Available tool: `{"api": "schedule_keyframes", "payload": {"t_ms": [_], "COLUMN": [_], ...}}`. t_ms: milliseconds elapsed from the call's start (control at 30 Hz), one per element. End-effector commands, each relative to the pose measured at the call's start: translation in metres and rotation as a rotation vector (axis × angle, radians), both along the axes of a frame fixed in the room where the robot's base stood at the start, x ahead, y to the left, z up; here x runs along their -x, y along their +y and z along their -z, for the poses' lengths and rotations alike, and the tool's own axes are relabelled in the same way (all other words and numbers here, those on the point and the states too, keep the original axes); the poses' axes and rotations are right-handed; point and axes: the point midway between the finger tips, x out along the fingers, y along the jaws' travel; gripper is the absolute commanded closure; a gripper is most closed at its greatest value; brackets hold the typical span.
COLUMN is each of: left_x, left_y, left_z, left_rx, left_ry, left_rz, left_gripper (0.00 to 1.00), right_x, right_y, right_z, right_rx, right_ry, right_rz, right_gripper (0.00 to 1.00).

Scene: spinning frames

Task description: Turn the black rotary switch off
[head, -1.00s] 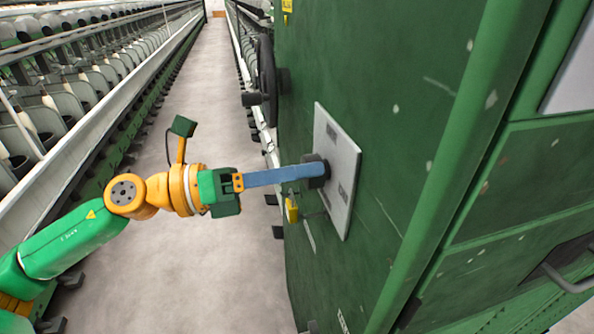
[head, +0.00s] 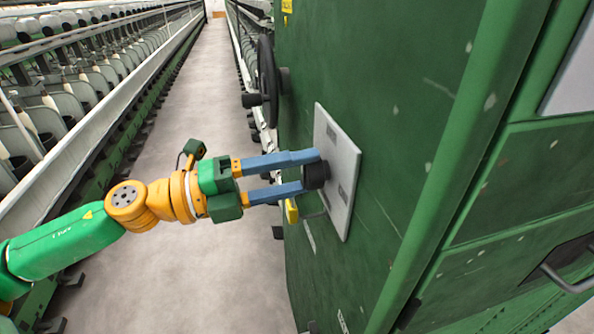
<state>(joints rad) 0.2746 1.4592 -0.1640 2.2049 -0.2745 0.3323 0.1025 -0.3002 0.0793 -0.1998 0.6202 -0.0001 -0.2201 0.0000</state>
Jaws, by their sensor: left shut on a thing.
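The black rotary switch (head: 317,175) sticks out from a light grey plate (head: 343,165) on the side of the green machine cabinet. My left gripper (head: 311,171) comes in from the left, with its two blue fingers one above the other. The fingertips are at the switch, and the gripper is shut on it. The fingers partly cover the knob, so I cannot read its marker position. My right gripper is out of view.
A yellow padlock (head: 291,211) hangs just below the lower finger. A black handwheel (head: 267,82) juts from the cabinet farther back. Spinning rows (head: 90,95) line the left, with a clear grey aisle (head: 180,100) between. A drawer handle (head: 568,280) is at lower right.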

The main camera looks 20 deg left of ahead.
Motion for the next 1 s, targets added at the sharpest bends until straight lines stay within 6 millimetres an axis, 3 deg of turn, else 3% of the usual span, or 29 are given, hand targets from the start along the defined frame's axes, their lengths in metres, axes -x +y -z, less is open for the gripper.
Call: {"api": "schedule_keyframes", "payload": {"t_ms": [633, 667, 767, 1000], "left_x": [-0.0002, -0.0002, -0.0002, -0.0001], "left_y": [0.0001, 0.0002, 0.0002, 0.0001], "left_z": [-0.0004, -0.0005, -0.0003, -0.0001], "left_rx": [0.028, 0.028, 0.028, 0.026], "left_ry": [0.039, 0.039, 0.038, 0.038], "left_rz": [-0.002, -0.002, -0.001, -0.001], "left_gripper": [0.97, 0.38, 0.11, 0.11], "right_x": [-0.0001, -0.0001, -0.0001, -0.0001], "right_y": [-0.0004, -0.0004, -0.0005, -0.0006], "right_z": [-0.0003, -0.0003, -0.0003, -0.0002], "right_rx": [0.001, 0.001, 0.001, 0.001], "right_ry": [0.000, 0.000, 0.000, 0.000], "right_rz": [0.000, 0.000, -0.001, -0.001], "right_gripper": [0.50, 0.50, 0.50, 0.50]}}
